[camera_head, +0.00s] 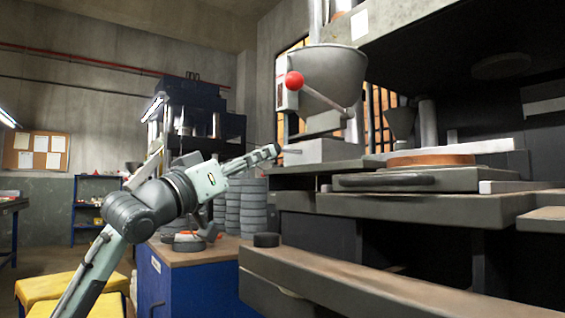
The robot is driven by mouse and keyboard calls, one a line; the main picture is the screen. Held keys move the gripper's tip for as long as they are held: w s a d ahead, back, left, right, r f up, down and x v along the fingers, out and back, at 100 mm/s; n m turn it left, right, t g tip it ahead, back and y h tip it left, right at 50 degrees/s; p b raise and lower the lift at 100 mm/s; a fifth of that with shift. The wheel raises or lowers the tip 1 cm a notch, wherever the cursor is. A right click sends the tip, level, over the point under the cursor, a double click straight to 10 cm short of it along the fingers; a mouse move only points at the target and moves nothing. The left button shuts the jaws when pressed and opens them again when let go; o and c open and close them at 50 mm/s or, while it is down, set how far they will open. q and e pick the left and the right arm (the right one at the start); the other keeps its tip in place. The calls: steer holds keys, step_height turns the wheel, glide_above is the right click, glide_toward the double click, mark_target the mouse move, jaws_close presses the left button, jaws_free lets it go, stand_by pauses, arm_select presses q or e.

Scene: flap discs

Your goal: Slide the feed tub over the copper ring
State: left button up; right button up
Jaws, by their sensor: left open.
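The copper ring (430,160) is a flat orange-brown disc shape on the round grey plate of the press. A pale grey box (322,151) below the hopper looks to be the feed tub. It sits on the press deck to the left of the ring, apart from it. My left gripper (277,150) is open and empty, just left of the box. I cannot tell whether it touches the box. My right gripper is not in view.
The grey hopper (333,72) hangs above the box, with a red-knobbed lever (294,81) in front. The overhead press block (460,45) covers the right. A blue cabinet (200,285) and stacked grey discs (252,208) stand below my arm. A long ledge (370,290) runs in front.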

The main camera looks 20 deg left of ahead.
mark_target(308, 154)
arm_select(q)
steer(key=x, duration=0.7)
steer(key=shift+r, duration=0.1)
steer(key=shift+c, duration=0.4)
jaws_close()
